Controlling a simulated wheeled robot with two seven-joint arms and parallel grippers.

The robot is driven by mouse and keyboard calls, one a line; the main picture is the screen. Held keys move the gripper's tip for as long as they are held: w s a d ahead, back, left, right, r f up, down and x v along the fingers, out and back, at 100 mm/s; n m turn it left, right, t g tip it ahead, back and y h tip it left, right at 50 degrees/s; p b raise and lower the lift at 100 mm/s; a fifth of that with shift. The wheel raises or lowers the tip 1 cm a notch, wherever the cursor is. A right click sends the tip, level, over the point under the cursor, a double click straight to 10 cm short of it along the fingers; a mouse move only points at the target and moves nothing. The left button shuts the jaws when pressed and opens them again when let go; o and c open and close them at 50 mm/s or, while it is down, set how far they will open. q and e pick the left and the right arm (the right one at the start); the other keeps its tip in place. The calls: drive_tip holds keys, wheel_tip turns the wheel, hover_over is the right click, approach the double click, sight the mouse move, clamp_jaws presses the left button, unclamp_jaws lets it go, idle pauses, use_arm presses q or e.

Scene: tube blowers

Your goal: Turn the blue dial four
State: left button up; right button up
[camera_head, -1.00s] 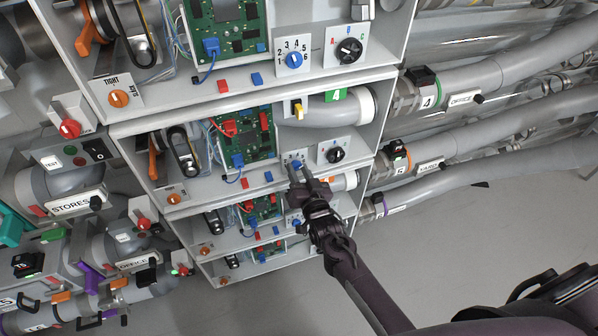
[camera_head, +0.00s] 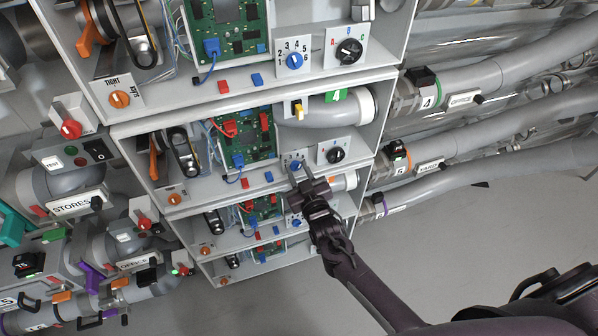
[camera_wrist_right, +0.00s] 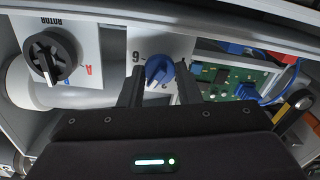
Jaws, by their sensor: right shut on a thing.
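The blue dial (camera_head: 294,165) sits on a white plate in the second compartment from the top, at the tips of my right gripper (camera_head: 300,174). In the right wrist view the blue dial (camera_wrist_right: 158,70) shows between the two dark fingers of the right gripper (camera_wrist_right: 160,82), which is shut on it. The plate shows a "6" left of the dial; other numbers are hidden or too small to read. My left gripper is not in view.
A black dial (camera_head: 335,155) is right of the blue dial; it is at the left in the wrist view (camera_wrist_right: 52,58). A green circuit board (camera_head: 240,135) lies to the left. Another blue dial (camera_head: 294,61) is in the compartment above. Open floor lies at lower right.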

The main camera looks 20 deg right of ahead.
drive_tip(key=shift+n, duration=0.6)
drive_tip(key=o, duration=1)
drive_tip(key=s+b, duration=0.1)
drive_tip(key=s, duration=0.6)
drive_tip(key=shift+s+d, duration=0.15)
drive_tip(key=shift+s, duration=0.25)
